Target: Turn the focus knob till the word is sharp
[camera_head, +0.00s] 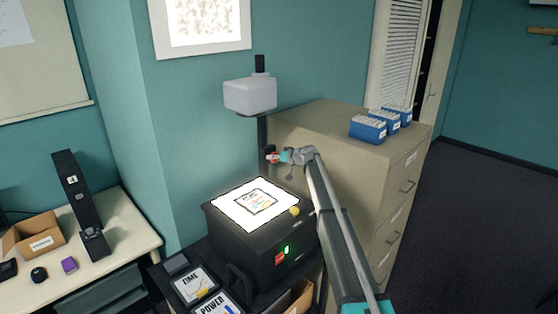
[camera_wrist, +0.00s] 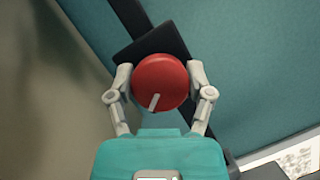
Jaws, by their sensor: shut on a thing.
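The focus knob (camera_wrist: 160,82) is a round red knob with a pale pointer line, seen in the wrist view on a dark post. My gripper (camera_wrist: 160,88) is shut on it, with one finger at each side. In the head view the knob (camera_head: 272,157) is small, beside the post under the grey projector head (camera_head: 250,95), and my gripper (camera_head: 277,157) reaches it from the right. The overhead projector (camera_head: 262,240) has a bright lit top with a sheet (camera_head: 257,201) on it. The projected picture (camera_head: 202,22) on the wall is washed out, and I cannot read any word in it.
A beige filing cabinet (camera_head: 340,140) with blue boxes (camera_head: 368,129) on top stands right behind my arm. TIME (camera_head: 192,286) and POWER (camera_head: 222,304) sheets lie in front of the projector. A table (camera_head: 125,240) with an open cardboard box (camera_head: 35,234) is at the left.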

